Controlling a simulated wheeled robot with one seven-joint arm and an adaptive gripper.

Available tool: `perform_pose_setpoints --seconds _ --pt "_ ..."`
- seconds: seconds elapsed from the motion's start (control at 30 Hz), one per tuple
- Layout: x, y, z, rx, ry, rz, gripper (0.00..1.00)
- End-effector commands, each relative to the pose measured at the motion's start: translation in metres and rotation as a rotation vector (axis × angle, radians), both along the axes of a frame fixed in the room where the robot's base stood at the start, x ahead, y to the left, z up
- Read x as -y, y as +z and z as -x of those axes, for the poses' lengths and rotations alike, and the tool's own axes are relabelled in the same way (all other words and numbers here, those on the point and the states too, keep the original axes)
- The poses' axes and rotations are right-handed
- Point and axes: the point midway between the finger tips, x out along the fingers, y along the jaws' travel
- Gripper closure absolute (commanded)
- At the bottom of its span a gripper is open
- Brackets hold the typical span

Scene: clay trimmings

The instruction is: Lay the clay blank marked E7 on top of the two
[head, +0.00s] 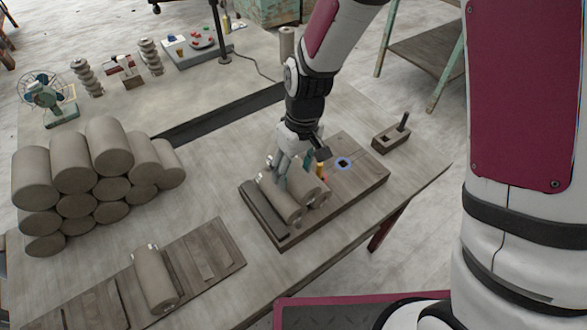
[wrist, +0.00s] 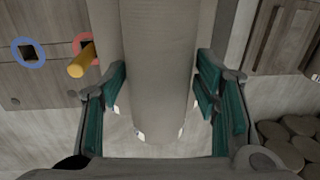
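My gripper (head: 284,172) is low over the wooden board, with its fingers down among the clay blanks. In the wrist view a pale clay blank (wrist: 160,70) lies between the green pads of the gripper (wrist: 162,95), one on each side; I cannot tell whether they press on it. Edges of two more blanks, one left (wrist: 104,30) and one right (wrist: 206,28), show beside and apparently beneath it. In the head view the left blank (head: 281,203) is plain on the board; the fingers partly hide the others. No E7 mark is readable.
The wooden board (head: 358,181) carries a blue-ringed hole (head: 343,163) and a yellow peg (wrist: 82,62) in a red-ringed hole. Another blank (head: 154,280) lies on a plank at the front left. A stack of blanks (head: 110,145) stands left. A small block with a handle (head: 390,139) is at right.

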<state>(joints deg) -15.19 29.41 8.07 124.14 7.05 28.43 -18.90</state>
Motion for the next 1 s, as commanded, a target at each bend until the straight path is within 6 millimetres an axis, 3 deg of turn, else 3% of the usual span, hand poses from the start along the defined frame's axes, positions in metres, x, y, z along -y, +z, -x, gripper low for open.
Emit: perform_pose_setpoints --seconds 0.47,1.0 --pt "0.001 0.007 0.0 0.0 0.0 0.0 0.28" --pt "0.011 0.102 -0.008 0.002 -0.001 0.0 0.28"
